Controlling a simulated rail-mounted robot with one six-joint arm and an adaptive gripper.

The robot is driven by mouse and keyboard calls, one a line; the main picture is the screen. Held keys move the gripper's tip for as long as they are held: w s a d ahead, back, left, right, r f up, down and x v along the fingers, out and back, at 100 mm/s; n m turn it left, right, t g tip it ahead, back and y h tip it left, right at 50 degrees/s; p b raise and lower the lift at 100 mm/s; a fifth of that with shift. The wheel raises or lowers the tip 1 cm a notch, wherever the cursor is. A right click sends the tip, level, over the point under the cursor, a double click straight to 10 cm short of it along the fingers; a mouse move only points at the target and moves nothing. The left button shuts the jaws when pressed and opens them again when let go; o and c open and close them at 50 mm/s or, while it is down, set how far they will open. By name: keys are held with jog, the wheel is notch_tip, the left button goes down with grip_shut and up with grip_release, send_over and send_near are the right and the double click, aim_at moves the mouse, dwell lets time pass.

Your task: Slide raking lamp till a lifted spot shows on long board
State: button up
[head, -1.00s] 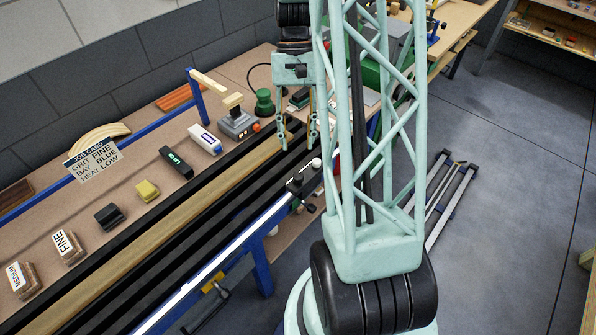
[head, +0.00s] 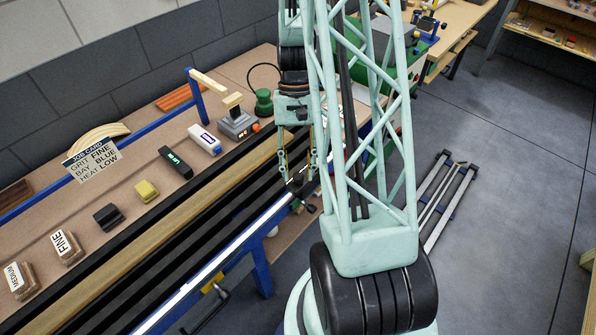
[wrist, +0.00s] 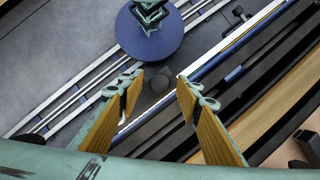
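The long board (head: 170,222) is a pale wooden strip lying between black strips along the bench; it also shows at the right of the wrist view (wrist: 285,108). A bright white strip (head: 200,275), seemingly the raking lamp's light, runs along the blue front rail. A dark knob (wrist: 160,82) shows between my fingertips in the wrist view, apparently on the rail's dark slider. My gripper (head: 298,172) is open above the rail, with a wood-coloured pad on each finger. Gaps seem to remain on both sides of the knob. No lifted spot is discernible on the board.
A green-topped weight (head: 264,102) stands farther back. Floor rails (head: 445,195) lie to the right.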

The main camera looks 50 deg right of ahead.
jog(key=shift+f, duration=0.15)
jog(key=shift+c, duration=0.3)
grip_shut()
jog(key=shift+a, duration=0.2)
